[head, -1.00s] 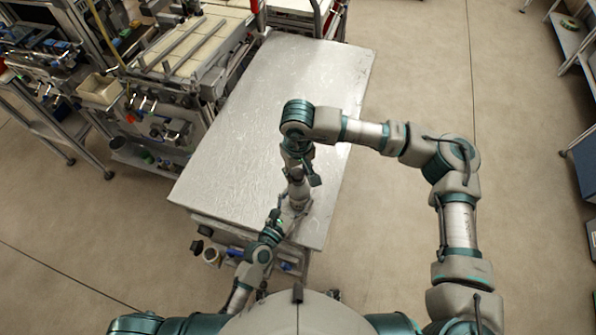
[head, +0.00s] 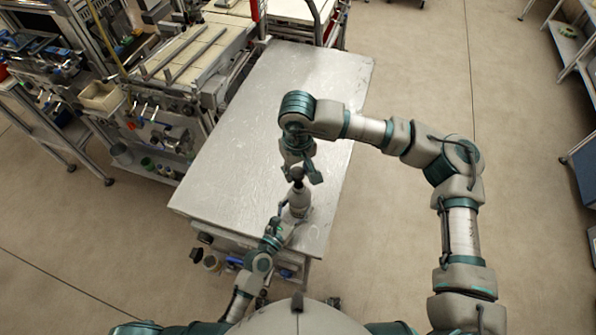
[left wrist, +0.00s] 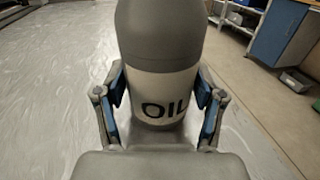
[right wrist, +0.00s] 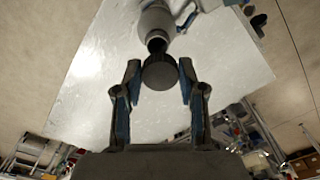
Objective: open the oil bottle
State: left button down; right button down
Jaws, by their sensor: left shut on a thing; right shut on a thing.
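The grey oil bottle (head: 298,202) stands upright near the front of the metal table. Its "OIL" label faces the left wrist camera (left wrist: 162,98). My left gripper (left wrist: 160,90) is shut around the bottle's body, with a finger on each side. My right gripper (right wrist: 159,74) is shut on the dark round cap (right wrist: 160,73), which also shows in the head view (head: 297,173). The cap is above the bottle's dark neck (right wrist: 157,45) and appears separate from it. The right hand points down from above the bottle.
The metal table (head: 255,125) has a wide bare surface behind and left of the bottle. A workbench with a machine (head: 185,60) adjoins its far left side. Shelves (head: 575,45) stand at the far right. Open floor lies right of the table.

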pick_arm(q)
jog(key=shift+c, duration=0.2)
grip_release()
jog(key=shift+f, duration=0.1)
jog(key=shift+a, duration=0.1)
